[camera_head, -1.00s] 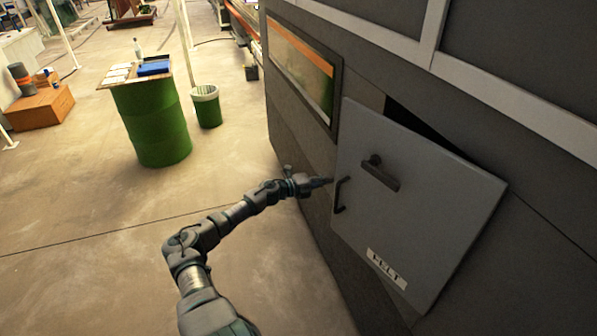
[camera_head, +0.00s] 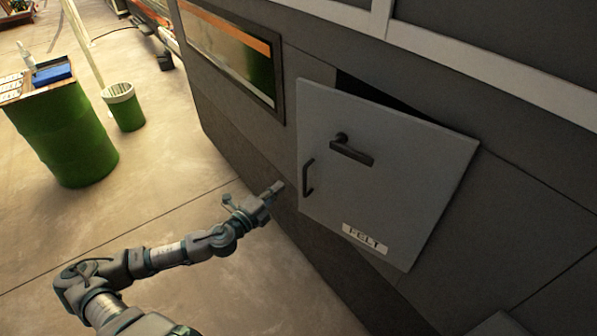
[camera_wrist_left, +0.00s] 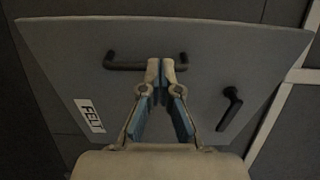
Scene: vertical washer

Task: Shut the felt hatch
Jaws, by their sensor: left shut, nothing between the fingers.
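The felt hatch (camera_head: 385,200) is a grey door with a white FELT label (camera_head: 365,237) on the dark machine wall. It stands ajar, with a dark gap (camera_head: 375,90) showing above its top edge. It has a black bar handle (camera_head: 308,177) near its left edge and a black turning latch (camera_head: 352,150). My left gripper (camera_head: 278,187) is shut and empty, just left of the bar handle in the head view. In the left wrist view its fingertips (camera_wrist_left: 167,66) overlap the bar handle (camera_wrist_left: 125,66); contact cannot be told. My right gripper is not in view.
The machine wall (camera_head: 250,130) has a window (camera_head: 235,60) left of the hatch. A green drum table (camera_head: 65,135) and a white-rimmed green bin (camera_head: 123,108) stand far left. The floor (camera_head: 180,175) between them and the machine is clear.

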